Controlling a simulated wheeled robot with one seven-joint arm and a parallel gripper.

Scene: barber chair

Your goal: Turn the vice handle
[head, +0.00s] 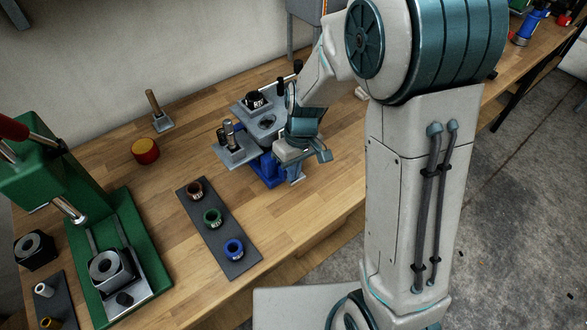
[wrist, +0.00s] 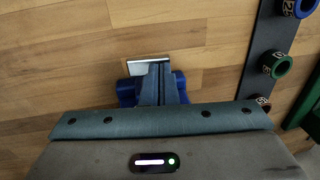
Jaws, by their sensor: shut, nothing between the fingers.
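The vice has a blue body (head: 266,172) and grey upper parts on the wooden bench, left of my arm in the head view. The wrist view shows blue vice parts (wrist: 180,84) behind my fingers. My gripper (head: 297,172) is close against the vice's right side in the head view. Its fingers (wrist: 158,84) are shut together with nothing between them. A rod with dark ends (head: 297,67) stands at the vice's far side; I cannot tell whether it is the handle. My wrist covers part of the vice, and contact is unclear.
A dark strip (head: 238,266) with brown, green and blue rings lies left of the vice. A green press (head: 150,245) stands at the far left. A red-yellow puck (head: 145,151) and a wooden peg on a base (head: 154,105) are behind. Bare bench lies between them.

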